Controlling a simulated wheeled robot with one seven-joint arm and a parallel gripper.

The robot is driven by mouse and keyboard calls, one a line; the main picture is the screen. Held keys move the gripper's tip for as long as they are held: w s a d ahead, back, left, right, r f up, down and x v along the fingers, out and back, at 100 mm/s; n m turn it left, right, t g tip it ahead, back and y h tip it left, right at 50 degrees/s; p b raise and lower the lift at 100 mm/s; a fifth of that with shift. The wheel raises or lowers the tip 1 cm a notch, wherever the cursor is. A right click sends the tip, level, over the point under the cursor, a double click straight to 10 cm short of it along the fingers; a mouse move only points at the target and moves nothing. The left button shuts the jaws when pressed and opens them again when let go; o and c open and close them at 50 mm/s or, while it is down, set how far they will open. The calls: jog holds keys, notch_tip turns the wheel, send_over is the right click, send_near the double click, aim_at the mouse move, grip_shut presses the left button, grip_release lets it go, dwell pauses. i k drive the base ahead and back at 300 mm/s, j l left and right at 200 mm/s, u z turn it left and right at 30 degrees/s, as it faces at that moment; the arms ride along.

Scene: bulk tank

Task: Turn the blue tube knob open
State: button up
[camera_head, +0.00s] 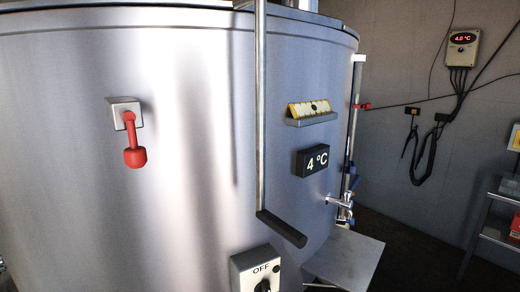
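A big steel tank (190,130) fills the left and middle of the head view. At its right edge a small metal tap (335,203) sticks out, with small blue parts (347,205) on it beside an upright tube (352,130). The blue parts are tiny here, and I cannot tell which one is the knob or how it is turned. My gripper is not in view.
A vertical bar with a black grip (282,229) stands before the tank. A grey shelf (345,262) sits under the tap. A rack (490,220) stands right.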

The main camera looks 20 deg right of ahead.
aim_at(352, 223)
jog(key=l+z, duration=0.15)
jog(key=l, duration=0.45)
jog(key=i+l+z, duration=0.1)
jog(key=l, duration=0.45)
jog(key=i+l+z, duration=0.15)
jog(key=l, duration=0.45)
jog(key=i+l, duration=0.2)
jog(key=i, duration=0.4)
jog(key=i+l+z, duration=0.1)
jog(key=i+l, duration=0.15)
jog(key=i, duration=0.3)
jog(key=i+l, duration=0.15)
jog(key=i, duration=0.45)
